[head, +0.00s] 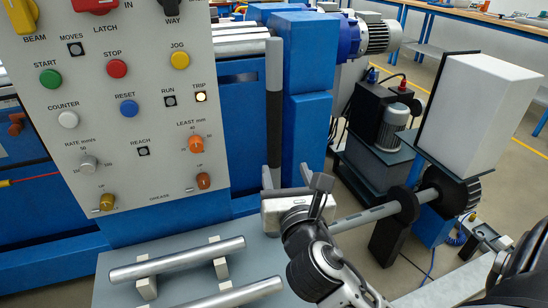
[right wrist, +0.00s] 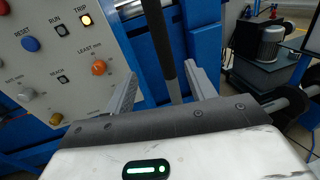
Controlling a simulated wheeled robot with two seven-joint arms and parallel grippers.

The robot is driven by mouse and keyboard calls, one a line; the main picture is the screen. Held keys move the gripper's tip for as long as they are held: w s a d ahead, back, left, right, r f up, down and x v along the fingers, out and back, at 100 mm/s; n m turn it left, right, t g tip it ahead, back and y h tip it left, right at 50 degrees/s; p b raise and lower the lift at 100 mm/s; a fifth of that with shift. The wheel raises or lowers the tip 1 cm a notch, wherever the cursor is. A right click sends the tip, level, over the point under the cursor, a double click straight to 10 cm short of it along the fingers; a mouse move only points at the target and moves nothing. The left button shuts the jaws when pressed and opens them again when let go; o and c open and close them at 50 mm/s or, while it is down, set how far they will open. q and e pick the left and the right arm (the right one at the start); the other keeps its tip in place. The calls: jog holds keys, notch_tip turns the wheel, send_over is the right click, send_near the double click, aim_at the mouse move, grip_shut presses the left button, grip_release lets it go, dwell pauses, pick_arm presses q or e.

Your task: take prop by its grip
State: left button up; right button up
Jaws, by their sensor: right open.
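The prop looks to be an upright bar (head: 274,65) with a light grey upper part and a dark grip (head: 273,125) below, standing in front of the blue machine column. Its lower end is hidden behind my right gripper. My right gripper (head: 294,182) is open, low by the bar. In the right wrist view, the bar's dark length (right wrist: 163,45) runs down between the two fingers (right wrist: 160,75), nearer the right finger. I see no finger closed on it, and cannot tell how deep it sits between them. My left gripper is not in view.
A control panel (head: 130,130) with buttons and knobs stands close on the left. Below it, metal rods (head: 180,262) rest on a grey table. A shaft with black discs (head: 405,203) and a white block (head: 475,110) are at the right.

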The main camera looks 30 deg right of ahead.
aim_at(276, 130)
jog(key=x, duration=1)
jog(key=shift+d+r, duration=0.15)
jog(key=shift+r, duration=0.15)
jog(key=shift+r+b+x, duration=0.15)
jog(key=shift+r+x, duration=0.05)
jog(key=shift+x, duration=1.25)
jog(key=shift+r+b+x, duration=0.15)
jog(key=shift+r+x, duration=0.05)
jog(key=shift+x, duration=1.25)
grip_shut()
jog(key=shift+r, duration=0.2)
